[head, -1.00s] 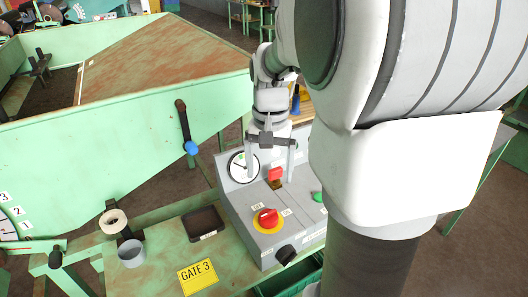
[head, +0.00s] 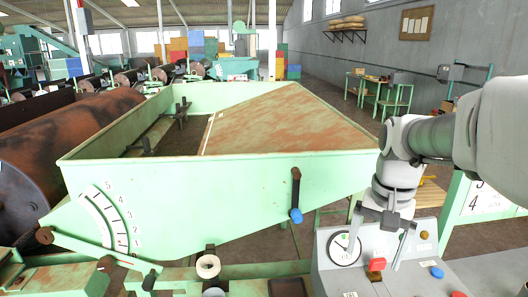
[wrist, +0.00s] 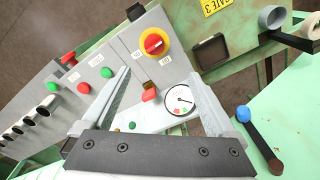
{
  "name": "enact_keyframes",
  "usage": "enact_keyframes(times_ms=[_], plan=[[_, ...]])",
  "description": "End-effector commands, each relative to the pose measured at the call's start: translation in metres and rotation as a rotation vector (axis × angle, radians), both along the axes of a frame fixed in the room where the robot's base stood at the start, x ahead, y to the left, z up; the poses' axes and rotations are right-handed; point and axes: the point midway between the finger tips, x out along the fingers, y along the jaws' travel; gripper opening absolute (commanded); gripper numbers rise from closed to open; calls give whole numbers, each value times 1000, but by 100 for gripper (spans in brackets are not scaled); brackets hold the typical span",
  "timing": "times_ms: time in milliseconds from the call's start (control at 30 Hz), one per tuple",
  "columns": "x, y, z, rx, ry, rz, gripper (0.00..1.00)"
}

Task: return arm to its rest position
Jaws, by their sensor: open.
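My gripper (head: 379,245) hangs fingers-down over the grey control box at the lower right of the head view. It is open, with nothing between its fingers. In the wrist view, the two spread fingers of the gripper (wrist: 160,78) straddle a small red lever (wrist: 149,95) and a round white gauge (wrist: 180,100). The same red lever (head: 377,264) and gauge (head: 344,249) show in the head view. I cannot tell how far the fingertips are above the panel. My arm reaches in from the right edge.
The control box (wrist: 100,62) carries several buttons and a red knob on yellow (wrist: 154,42). A green hopper (head: 230,190) with a blue-tipped handle (head: 296,214) stands close on the left. A numbered dial (head: 112,218) is on its side. Grey floor lies open behind.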

Motion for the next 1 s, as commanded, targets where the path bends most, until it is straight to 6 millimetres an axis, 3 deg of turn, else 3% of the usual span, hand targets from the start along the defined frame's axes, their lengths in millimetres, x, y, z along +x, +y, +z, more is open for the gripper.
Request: enact_keyframes(times_ms=[233,533,700,1000], plan=[[-45,46,22,-33,-173,234,93],[-97,86,22,-120,-354,491,93],[-111,94,18,-157,-405,566,93],[-114,96,16,-166,-418,586,93]])
